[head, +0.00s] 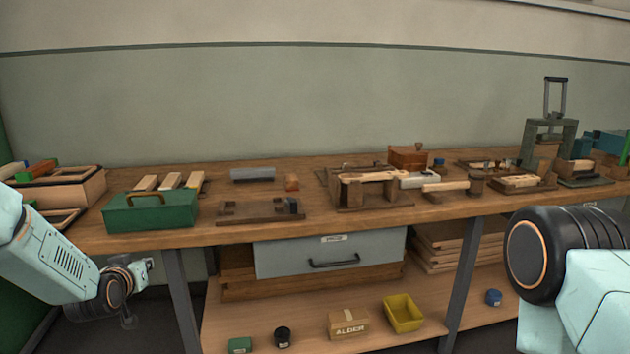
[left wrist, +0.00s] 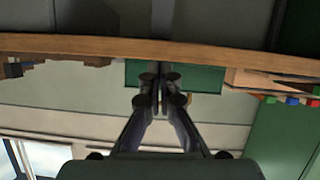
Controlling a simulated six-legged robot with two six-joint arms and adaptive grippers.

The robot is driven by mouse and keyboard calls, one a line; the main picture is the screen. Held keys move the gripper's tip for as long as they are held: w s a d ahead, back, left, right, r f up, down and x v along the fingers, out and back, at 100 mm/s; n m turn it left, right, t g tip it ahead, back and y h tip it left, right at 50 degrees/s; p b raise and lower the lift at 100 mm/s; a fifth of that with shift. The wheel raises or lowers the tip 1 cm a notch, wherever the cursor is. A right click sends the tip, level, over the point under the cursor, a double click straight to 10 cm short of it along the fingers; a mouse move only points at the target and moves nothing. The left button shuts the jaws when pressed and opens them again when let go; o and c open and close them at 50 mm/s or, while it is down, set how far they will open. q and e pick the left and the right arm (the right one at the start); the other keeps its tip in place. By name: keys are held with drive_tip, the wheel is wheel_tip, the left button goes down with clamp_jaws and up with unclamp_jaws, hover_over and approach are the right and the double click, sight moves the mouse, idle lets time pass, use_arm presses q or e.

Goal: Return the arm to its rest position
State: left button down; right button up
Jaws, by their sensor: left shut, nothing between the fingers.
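My left arm comes in from the left in the head view, low in front of the bench's left end. My left gripper (head: 141,272) is below the front edge of the bench top, under the green toolbox and apart from it. In the left wrist view, the gripper's two fingers (left wrist: 157,78) come together with nothing between them. Of my right arm, only a big dark joint and pale links show at the right of the head view. My right gripper is out of view.
The wooden workbench (head: 250,235) spans the view. On it are a green toolbox (head: 150,212), wooden blocks, jigs and a press (head: 550,130). Under it are a grey drawer (head: 290,258) and a shelf with a yellow bin (head: 403,313) and an ALDER box (head: 348,324). A bench leg (head: 183,300) stands near my left gripper.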

use_arm(q)
drive_tip(key=s+d+f+g+h, duration=0.1)
drive_tip(key=s+d+f+g, duration=0.2)
drive_tip(key=s+d+f, duration=0.45)
drive_tip(key=s+d+f+g+h, duration=0.1)
drive_tip(key=s+d+f+g, duration=0.3)
drive_tip(key=s+f, duration=0.65)
drive_tip(key=s+d+f+m+g, duration=0.1)
drive_tip(key=s+d+g, duration=0.1)
drive_tip(key=s, duration=0.8)
drive_tip(key=s+d+f+m+g, duration=0.1)
drive_tip(key=s+d+g, duration=0.1)
drive_tip(key=s, duration=0.9)
drive_tip(key=s+d+f+m+g, duration=0.1)
drive_tip(key=s+d+g, duration=0.1)
drive_tip(key=s, duration=0.9)
drive_tip(key=shift+d+f+g+h, duration=0.3)
drive_tip(key=shift+d, duration=0.3)
